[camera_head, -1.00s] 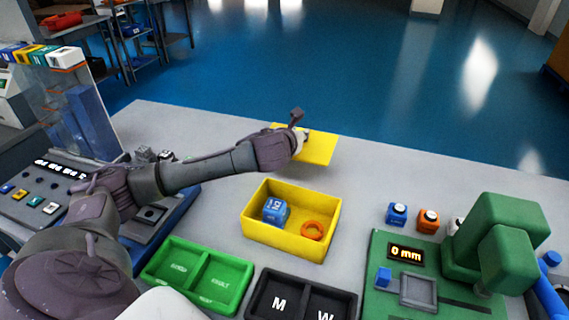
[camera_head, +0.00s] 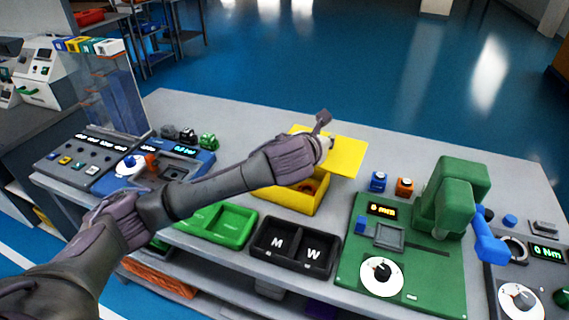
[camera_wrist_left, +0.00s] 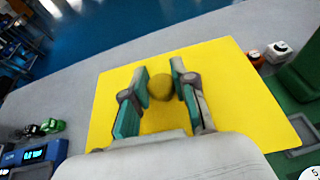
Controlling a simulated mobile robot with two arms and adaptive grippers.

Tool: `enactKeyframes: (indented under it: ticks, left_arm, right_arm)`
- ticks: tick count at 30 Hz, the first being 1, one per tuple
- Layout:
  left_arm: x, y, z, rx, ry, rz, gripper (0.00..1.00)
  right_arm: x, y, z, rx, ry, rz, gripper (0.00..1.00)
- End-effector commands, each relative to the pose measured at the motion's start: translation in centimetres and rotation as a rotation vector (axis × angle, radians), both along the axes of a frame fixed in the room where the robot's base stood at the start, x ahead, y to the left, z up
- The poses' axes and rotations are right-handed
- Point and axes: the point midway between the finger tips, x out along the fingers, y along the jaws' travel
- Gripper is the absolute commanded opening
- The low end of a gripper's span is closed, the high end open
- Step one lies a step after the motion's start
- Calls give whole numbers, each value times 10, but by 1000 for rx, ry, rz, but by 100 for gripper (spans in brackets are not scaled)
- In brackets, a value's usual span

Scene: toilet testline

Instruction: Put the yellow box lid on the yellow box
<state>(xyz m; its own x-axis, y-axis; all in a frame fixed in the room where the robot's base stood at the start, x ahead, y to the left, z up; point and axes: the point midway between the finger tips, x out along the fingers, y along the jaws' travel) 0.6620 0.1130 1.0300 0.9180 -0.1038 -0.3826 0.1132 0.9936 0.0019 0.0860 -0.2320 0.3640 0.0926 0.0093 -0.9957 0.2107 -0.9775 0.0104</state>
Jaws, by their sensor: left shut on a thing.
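The yellow box lid (camera_head: 347,158) is a flat yellow plate with a round knob (camera_wrist_left: 161,87). My left gripper (camera_wrist_left: 160,88) is shut on this knob. In the wrist view, the lid (camera_wrist_left: 225,90) fills the middle and hides what lies beneath it. In the head view, my left gripper (camera_head: 326,145) is partly hidden by its own wrist. The yellow box (camera_head: 290,201) stands open on the table, with an orange ring partly visible inside. The lid overlaps the box's back right part in the picture; its height above the rim is unclear. My right gripper is not in view.
A green two-compartment tray (camera_head: 228,226) and a black tray (camera_head: 292,246) marked M and W stand in front of the box. A green measuring device (camera_head: 455,200) stands to the right, with small blue (camera_head: 379,181) and orange (camera_head: 404,186) items behind its base.

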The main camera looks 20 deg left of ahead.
Motion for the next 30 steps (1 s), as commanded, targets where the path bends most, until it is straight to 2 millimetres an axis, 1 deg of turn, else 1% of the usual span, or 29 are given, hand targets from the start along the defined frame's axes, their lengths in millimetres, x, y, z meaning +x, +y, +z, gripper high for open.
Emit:
enactKeyframes:
  ticks: [1, 6, 9, 12, 17, 20, 24, 27, 30]
  left_arm:
    - [4, 15, -9, 4, 5, 7, 0]
    - [17, 51, -32, 2, 5, 7, 0]
    - [23, 69, -43, 2, 4, 6, 0]
    - [28, 79, -50, 0, 2, 3, 0]
    - [29, 85, -57, 0, 2, 1, 0]
    - [29, 85, -68, 0, 4, 1, 0]
    - [29, 85, -90, -1, 5, 3, 0]
    - [29, 84, -94, 0, 1, 1, 0]
    - [29, 84, -93, 0, 0, 1, 0]
  right_arm:
    - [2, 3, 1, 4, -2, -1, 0]
    - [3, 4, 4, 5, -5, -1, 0]
    - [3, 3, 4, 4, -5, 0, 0]
    - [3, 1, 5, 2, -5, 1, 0]
    - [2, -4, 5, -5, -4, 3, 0]
    - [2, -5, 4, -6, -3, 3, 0]
    - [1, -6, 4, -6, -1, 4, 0]
    - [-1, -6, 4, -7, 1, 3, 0]
    - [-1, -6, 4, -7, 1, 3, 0]
